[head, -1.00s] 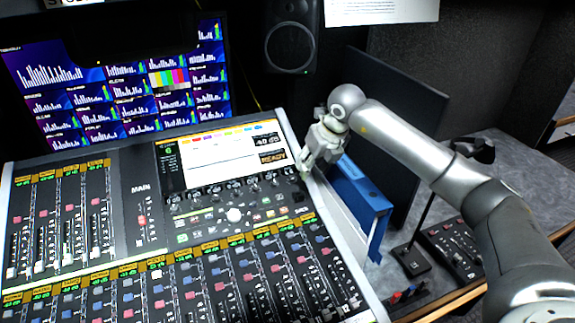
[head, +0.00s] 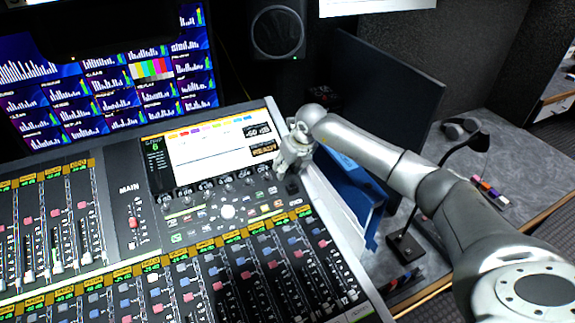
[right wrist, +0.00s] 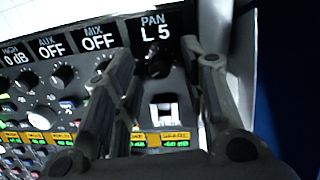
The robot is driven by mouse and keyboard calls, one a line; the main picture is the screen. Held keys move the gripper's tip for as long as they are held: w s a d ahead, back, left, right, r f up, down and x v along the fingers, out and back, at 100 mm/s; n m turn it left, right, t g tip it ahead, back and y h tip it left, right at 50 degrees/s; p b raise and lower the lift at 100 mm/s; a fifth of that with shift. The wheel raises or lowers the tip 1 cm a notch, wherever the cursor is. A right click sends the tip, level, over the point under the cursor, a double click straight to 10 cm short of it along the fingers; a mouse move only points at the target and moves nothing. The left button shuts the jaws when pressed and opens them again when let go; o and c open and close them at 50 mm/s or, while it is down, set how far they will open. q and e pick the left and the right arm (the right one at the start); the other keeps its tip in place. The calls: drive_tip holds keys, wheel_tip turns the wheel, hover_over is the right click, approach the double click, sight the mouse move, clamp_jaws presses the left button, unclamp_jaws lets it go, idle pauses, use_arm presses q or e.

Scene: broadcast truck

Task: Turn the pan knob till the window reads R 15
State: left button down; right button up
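The pan window (right wrist: 155,32) reads L 5 in the right wrist view. The dark pan knob (right wrist: 158,66) sits just below it, in shadow and hard to make out. My right gripper (right wrist: 160,68) is open, with one finger to the left and one to the right of the knob. A gap shows between the fingers and the knob. In the head view my right gripper (head: 289,158) is at the right end of the console's knob row and hides the pan knob and its window. My left gripper is not in view.
The mixing console (head: 128,212) has many faders and a lit screen (head: 205,145). Other knobs, such as the mix knob (right wrist: 101,66), sit left of the gripper. A blue binder (head: 350,190) stands beside the console's right edge. A gooseneck lamp (head: 405,245) is further right.

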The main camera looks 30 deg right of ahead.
drive_tip(key=shift+f, duration=0.2)
drive_tip(key=shift+w+f, duration=0.1)
drive_tip(key=shift+c, duration=0.7)
clamp_jaws()
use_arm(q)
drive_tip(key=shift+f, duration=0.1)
use_arm(e)
drive_tip(key=shift+m, duration=0.3)
drive_tip(key=m+b, duration=0.2)
drive_tip(key=m, duration=0.3)
drive_tip(key=shift+f+b, duration=0.1)
drive_tip(key=shift+b, duration=0.25)
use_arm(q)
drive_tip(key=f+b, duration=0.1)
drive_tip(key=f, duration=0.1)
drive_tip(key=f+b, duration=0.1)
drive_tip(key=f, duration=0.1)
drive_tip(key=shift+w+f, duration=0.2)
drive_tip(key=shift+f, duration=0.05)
use_arm(e)
drive_tip(key=m, duration=0.6)
drive_tip(key=shift+t, duration=0.4)
